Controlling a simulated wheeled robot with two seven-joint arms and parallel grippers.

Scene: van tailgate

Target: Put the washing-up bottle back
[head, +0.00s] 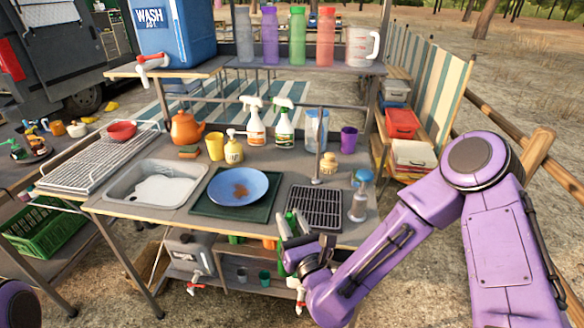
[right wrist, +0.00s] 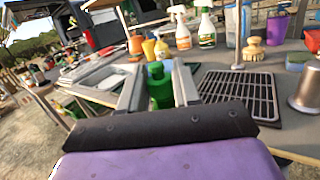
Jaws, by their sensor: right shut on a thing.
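A green bottle, which looks like the washing-up bottle (right wrist: 160,88), stands between the fingers of my right gripper (right wrist: 160,76) in the right wrist view. The fingers are shut on it from both sides. In the head view, my right gripper (head: 293,232) is at the worktop's front edge, just in front of the black drain rack (head: 315,206). There the bottle is mostly hidden by the gripper, with only bits of green showing. I cannot tell whether its base touches anything. My left gripper is not in view.
Several coloured bottles stand on the shelf above.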

